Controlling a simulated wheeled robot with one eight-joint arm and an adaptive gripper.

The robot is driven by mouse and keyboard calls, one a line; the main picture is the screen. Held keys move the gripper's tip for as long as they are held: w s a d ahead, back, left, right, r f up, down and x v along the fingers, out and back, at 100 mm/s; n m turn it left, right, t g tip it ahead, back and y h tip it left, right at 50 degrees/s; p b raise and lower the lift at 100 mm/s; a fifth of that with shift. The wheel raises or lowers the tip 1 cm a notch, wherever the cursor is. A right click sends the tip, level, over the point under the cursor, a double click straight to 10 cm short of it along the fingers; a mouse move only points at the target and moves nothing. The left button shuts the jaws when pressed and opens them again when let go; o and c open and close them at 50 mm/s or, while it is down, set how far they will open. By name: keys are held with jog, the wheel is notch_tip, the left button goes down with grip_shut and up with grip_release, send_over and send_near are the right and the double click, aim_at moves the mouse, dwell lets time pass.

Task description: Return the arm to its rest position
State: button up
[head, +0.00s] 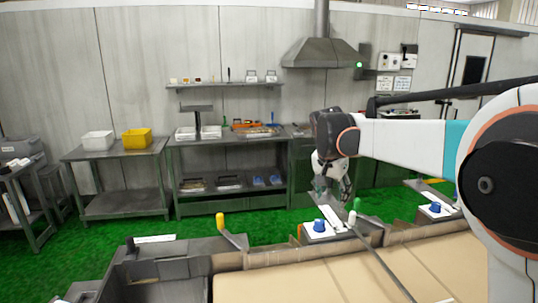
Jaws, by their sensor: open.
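My arm reaches in from the right of the head view, with its white and teal links held roughly level. My gripper (335,190) hangs from the dark wrist and points down. It is open, and nothing shows between its fingers. It is above or close to a white plate (320,231) with a blue knob (319,225). I cannot tell whether it touches anything there. The fingertips are small and partly hard to make out.
Steel tables (115,151) with white and yellow bins stand along the back wall. Green floor (110,250) lies open between.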

jog(key=s+d+n+t+y+b, duration=0.1)
jog(key=s+n+b, duration=0.1)
jog(key=s, duration=1)
jog(key=s+f+n+t+b, duration=0.1)
jog(key=s+f, duration=0.3)
jog(key=s, duration=0.4)
jog(key=s+f+n+y+b, duration=0.1)
jog(key=s+f+n+b, duration=0.1)
jog(key=s, duration=0.6)
jog(key=s+f+n+t+b, duration=0.1)
jog(key=s+f+n, duration=0.2)
jog(key=s+f, duration=0.4)
jog(key=shift+s+d+t, duration=0.15)
jog(key=shift+s+t, duration=0.15)
jog(key=shift+s, duration=0.75)
jog(key=shift+c, duration=0.5)
